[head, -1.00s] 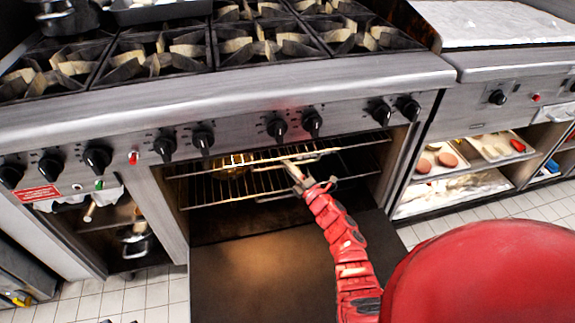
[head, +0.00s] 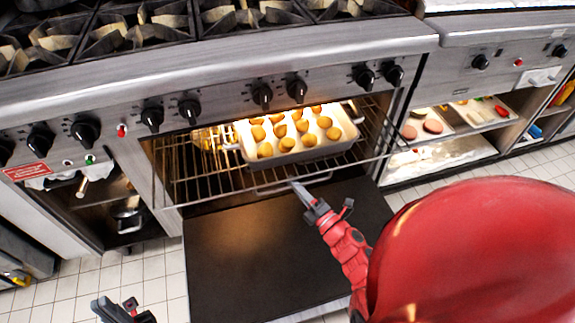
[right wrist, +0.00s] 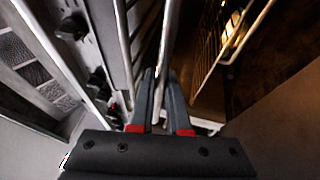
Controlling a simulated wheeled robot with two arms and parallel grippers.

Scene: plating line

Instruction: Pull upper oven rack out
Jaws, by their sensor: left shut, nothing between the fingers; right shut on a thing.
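The upper oven rack (head: 190,182) sticks out of the open oven, over the lowered door, in the head view. A white baking dish (head: 309,152) with several round golden pieces sits on it. My right gripper (head: 297,186) is shut on the rack's front bar handle. In the right wrist view my right gripper (right wrist: 162,78) has its fingers close together around a metal bar (right wrist: 168,30). My left gripper (head: 112,308) is low at the bottom left of the head view, shut and empty, apart from the rack.
The oven door (head: 265,250) lies open below the rack. A row of black knobs (head: 262,95) runs above the opening. Shelves with food trays (head: 470,115) stand at the right. Tiled floor (head: 150,260) is free to the left of the door.

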